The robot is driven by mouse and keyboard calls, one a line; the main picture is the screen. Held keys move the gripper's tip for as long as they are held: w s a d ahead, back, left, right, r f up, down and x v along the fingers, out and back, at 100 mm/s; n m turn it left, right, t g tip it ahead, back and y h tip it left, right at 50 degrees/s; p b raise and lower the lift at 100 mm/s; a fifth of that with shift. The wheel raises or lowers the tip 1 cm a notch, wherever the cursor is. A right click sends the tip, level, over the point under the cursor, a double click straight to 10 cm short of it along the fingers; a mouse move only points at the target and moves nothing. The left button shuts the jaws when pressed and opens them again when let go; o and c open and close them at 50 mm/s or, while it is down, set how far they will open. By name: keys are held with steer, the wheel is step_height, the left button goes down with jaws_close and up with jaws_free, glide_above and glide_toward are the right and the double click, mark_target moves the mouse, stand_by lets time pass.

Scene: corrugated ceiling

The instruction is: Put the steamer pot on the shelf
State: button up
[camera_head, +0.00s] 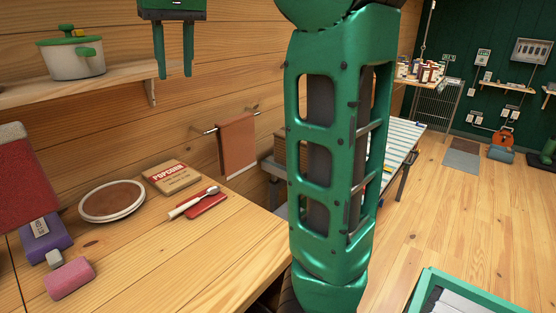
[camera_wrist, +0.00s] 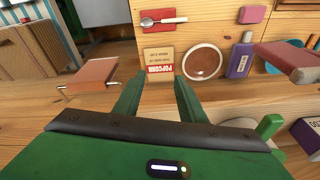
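The steamer pot (camera_head: 75,60), cream-white with a lid and green handles, stands upright on the wooden wall shelf (camera_head: 100,80) at the upper left of the head view. My gripper (camera_head: 174,76) hangs to the right of the pot, fingers pointing down, apart from it. In the wrist view my gripper (camera_wrist: 155,80) shows its two green fingers spread with nothing between them. A green handle-like piece at the right edge of the gripper in the wrist view seems to be part of the pot; most of it is hidden.
A brown towel (camera_head: 237,146) hangs on a wall rail.

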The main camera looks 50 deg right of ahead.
steer(key=s+d+f+m+g, duration=0.1)
steer(key=s+d+f, duration=0.2)
steer(key=s+f, duration=0.45)
steer(key=s+d+f+m, duration=0.1)
steer(key=s+d+f, duration=0.2)
steer(key=s+f, duration=0.4)
steer(key=shift+m+g, duration=0.7)
steer(key=shift+m, duration=0.2)
steer(key=s+a+f, duration=0.1)
steer(key=s+f, duration=0.4)
steer(key=s+a+f, duration=0.1)
steer(key=s+f, duration=0.4)
steer(key=f, duration=0.1)
steer(key=s+a+f, duration=0.1)
steer(key=s+f, duration=0.4)
steer(key=f, duration=0.1)
steer(key=shift+s+a, duration=0.2)
steer(key=shift+a, duration=0.15)
